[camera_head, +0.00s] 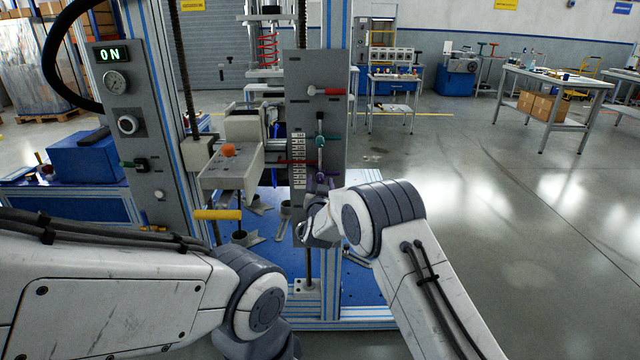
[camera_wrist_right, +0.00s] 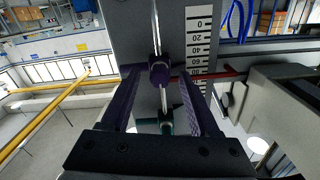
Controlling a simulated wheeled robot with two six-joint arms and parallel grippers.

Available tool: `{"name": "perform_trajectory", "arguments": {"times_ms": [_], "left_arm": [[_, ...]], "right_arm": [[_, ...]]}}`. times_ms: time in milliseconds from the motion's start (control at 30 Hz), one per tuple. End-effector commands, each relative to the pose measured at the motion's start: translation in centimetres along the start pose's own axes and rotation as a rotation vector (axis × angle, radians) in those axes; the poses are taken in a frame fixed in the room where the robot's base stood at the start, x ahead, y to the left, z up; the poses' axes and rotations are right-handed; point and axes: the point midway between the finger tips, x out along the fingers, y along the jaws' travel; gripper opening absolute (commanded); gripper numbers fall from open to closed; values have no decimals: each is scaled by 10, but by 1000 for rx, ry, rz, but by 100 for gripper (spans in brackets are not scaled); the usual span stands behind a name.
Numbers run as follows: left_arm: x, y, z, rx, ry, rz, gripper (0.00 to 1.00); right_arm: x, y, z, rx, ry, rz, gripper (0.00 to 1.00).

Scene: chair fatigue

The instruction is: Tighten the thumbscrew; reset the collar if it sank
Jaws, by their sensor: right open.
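A grey upright panel carries a thin vertical rod with a teal piece (camera_head: 320,141) and, below it, a purple collar-like piece (camera_head: 320,178). In the right wrist view, which looks turned over, the purple piece (camera_wrist_right: 159,71) lies between my fingertips and the teal piece (camera_wrist_right: 166,126) lies lower in the picture. I cannot tell which part is the thumbscrew. My right gripper (camera_wrist_right: 160,78) is open around the purple piece, with gaps at both sides. In the head view its fingers are mostly hidden by its wrist. My left arm shows, but its gripper is out of view.
A white scale (camera_head: 298,160) runs beside the rod, with a red pointer (camera_wrist_right: 218,74) across it. A red-handled part (camera_head: 326,91) is higher on the panel. An orange knob (camera_head: 228,150) and a yellow handle (camera_head: 217,214) stand left. Clear floor lies right of the rig.

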Motion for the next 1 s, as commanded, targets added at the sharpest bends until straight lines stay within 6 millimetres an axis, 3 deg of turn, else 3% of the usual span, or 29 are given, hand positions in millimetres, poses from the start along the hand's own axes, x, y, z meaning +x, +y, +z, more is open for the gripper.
{"name": "perform_trajectory", "arguments": {"times_ms": [67, 200, 233, 633, 1000], "left_arm": [[0, 0, 0, 0, 0, 0, 90], [0, 0, 0, 0, 0, 0, 90], [0, 0, 0, 0, 0, 0, 90], [10, -1, 0, 0, 0, 0, 90], [49, -4, 3, 0, 0, 0, 90]], "right_arm": [[0, 0, 0, 0, 0, 0, 58], [0, 0, 0, 0, 0, 0, 4], [0, 0, 0, 0, 0, 0, 0], [0, 0, 1, 55, 2, -1, 0], [0, 1, 4, 328, 3, -2, 0]]}}
